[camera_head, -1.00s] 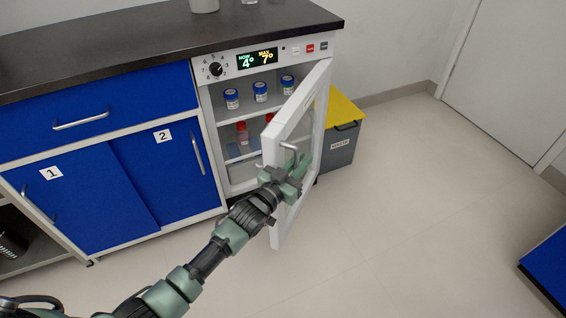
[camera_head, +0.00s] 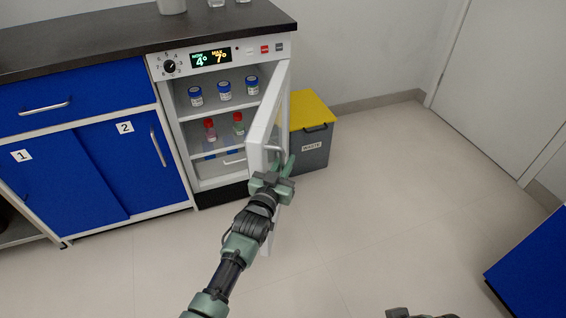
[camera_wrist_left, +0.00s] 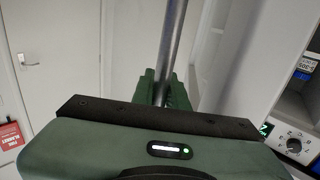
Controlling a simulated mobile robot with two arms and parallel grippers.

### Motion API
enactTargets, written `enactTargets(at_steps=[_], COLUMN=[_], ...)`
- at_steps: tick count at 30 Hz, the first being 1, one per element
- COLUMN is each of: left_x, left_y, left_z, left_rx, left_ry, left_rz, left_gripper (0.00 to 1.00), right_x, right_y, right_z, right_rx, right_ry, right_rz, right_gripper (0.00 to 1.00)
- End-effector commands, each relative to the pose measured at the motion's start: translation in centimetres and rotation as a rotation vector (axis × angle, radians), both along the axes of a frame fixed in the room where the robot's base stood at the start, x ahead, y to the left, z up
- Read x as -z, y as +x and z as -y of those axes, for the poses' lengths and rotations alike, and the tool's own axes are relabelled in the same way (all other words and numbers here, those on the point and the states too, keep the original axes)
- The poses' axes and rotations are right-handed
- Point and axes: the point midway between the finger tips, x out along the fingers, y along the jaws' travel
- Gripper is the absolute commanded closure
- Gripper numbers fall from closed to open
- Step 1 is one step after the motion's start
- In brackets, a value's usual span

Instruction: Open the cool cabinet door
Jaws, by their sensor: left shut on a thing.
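The white cool cabinet door (camera_head: 264,124) stands wide open, swung out from the cabinet (camera_head: 171,110) on its right side. I see it at a steep angle. My left gripper (camera_head: 278,169) is shut on the door's metal handle (camera_head: 273,150). In the left wrist view the handle (camera_wrist_left: 173,40) is a grey bar running up from between the fingers, which my gripper body partly hides. My right gripper does not show clearly.
A grey waste bin (camera_head: 312,150) with a yellow lid stands right of the cabinet, behind the door. Blue drawers and sliding doors (camera_head: 120,170) are to the left. A blue unit (camera_head: 530,270) is at the right edge. The floor (camera_head: 390,200) between is clear.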

Motion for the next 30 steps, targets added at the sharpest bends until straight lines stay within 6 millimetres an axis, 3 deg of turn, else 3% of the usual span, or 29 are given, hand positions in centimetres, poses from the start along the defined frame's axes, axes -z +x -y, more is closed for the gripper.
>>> enactTargets(at_steps=[6, 7, 9, 20, 30], left_x=[-0.7, -0.7, -0.7, -0.4, -0.4], left_y=[0.3, 0.4, 0.3, -0.5, -5.6], left_z=[-0.3, -0.3, -0.2, -0.4, -2.2], left_rx=[-0.004, -0.004, -0.004, -0.002, -0.002], left_ry=[-0.003, -0.003, -0.003, -0.002, -0.002], left_rz=[0.012, 0.013, 0.012, 0.005, 0.005], left_gripper=[1.0, 0.83, 0.64, 0.64, 0.64], right_x=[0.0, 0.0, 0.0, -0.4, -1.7], right_y=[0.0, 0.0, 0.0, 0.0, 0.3], right_z=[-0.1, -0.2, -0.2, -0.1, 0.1], right_rx=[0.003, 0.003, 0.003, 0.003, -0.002], right_ry=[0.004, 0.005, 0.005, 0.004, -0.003], right_rz=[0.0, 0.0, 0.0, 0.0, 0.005], right_gripper=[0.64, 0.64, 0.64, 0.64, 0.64])
